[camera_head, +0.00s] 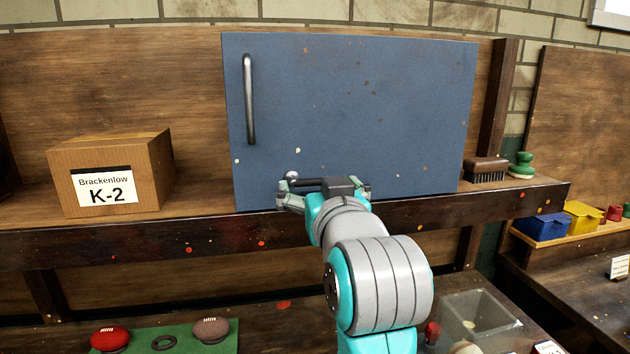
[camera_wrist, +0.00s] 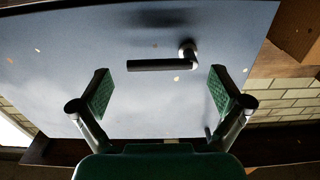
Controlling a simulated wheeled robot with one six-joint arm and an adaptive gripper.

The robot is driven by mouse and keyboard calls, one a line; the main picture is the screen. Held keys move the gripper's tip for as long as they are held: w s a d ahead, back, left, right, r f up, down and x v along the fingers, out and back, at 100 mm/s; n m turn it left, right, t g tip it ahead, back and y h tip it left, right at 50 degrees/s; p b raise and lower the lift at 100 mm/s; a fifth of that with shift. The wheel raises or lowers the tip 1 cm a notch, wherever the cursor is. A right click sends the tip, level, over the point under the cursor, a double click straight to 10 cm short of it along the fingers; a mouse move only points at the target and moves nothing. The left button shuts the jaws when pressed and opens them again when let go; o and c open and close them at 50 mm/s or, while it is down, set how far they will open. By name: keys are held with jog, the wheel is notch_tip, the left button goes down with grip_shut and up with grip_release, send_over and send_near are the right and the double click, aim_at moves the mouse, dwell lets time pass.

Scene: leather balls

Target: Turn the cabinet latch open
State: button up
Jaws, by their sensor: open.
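The blue cabinet door (camera_head: 350,100) is closed flat. Its latch (camera_head: 293,176) sits low on the door and is partly hidden by my gripper in the head view. In the wrist view the latch (camera_wrist: 158,65) is a dark lever lying level, with a round pivot at its right end. My gripper (camera_head: 327,190) is in front of the lower part of the door. In the wrist view my gripper (camera_wrist: 161,88) is open and empty, its green-padded fingers spread wide on either side of the lever. I see no contact with it.
A long vertical handle (camera_head: 249,100) is on the door's left side. A cardboard box labelled K-2 (camera_head: 150,170) stands left on the shelf (camera_head: 440,206). A brush (camera_head: 486,170) and a green knobbed object (camera_head: 521,165) stand right. Balls lie on a green mat (camera_head: 180,340) below.

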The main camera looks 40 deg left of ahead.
jog(key=shift+x, duration=1.5)
jog(key=c, duration=1.5)
